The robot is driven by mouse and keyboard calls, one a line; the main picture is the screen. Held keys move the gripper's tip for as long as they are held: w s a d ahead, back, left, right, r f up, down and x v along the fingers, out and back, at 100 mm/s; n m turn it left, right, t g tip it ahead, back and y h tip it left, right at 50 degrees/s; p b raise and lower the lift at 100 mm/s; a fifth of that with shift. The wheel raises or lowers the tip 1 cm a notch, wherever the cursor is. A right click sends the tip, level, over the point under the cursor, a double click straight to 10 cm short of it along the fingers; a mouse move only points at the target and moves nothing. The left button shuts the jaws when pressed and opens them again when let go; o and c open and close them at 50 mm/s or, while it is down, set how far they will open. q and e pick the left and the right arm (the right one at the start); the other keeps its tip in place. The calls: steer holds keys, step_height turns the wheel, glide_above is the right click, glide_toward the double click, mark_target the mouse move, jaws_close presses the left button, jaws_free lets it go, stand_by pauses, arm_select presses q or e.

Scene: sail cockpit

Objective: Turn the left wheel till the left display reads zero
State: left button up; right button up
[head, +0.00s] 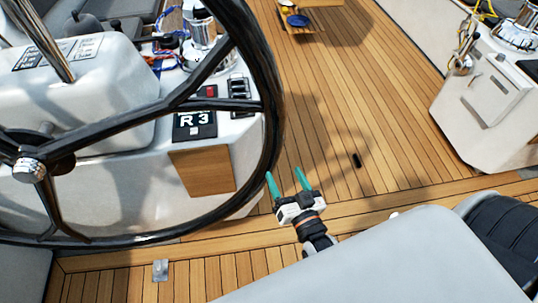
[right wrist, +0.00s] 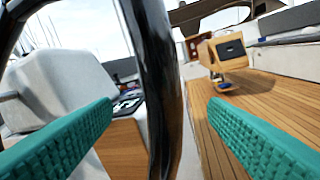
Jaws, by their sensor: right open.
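The left wheel (head: 274,120) has a large black rim and dark spokes meeting at a metal hub (head: 28,168). It fills the left of the head view. The left display (head: 193,120), seen through the wheel, reads "R 3". My right gripper (head: 287,177), with two green fingers, is open and empty just right of the rim's lower right side. In the right wrist view, the rim (right wrist: 158,90) stands upright in the gap between the open fingers (right wrist: 160,112); I cannot tell how far ahead of the tips it is. My left gripper is not in view.
The white console (head: 110,185) behind the wheel carries switches (head: 239,90) and a winch (head: 200,25). Another white console (head: 490,110) stands at the right. A small wooden table (head: 310,14) is at the back. The plank deck (head: 335,100) between is mostly clear.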

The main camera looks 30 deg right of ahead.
mark_target(277, 156)
steer(key=w, duration=0.5)
steer(key=shift+d, duration=0.4)
steer(key=w, duration=0.7)
steer(key=shift+d+f+p, duration=0.15)
steer(key=shift+p, duration=0.2)
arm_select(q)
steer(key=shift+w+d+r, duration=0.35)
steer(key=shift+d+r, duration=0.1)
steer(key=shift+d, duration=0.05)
arm_select(e)
steer(key=shift+c, duration=0.6)
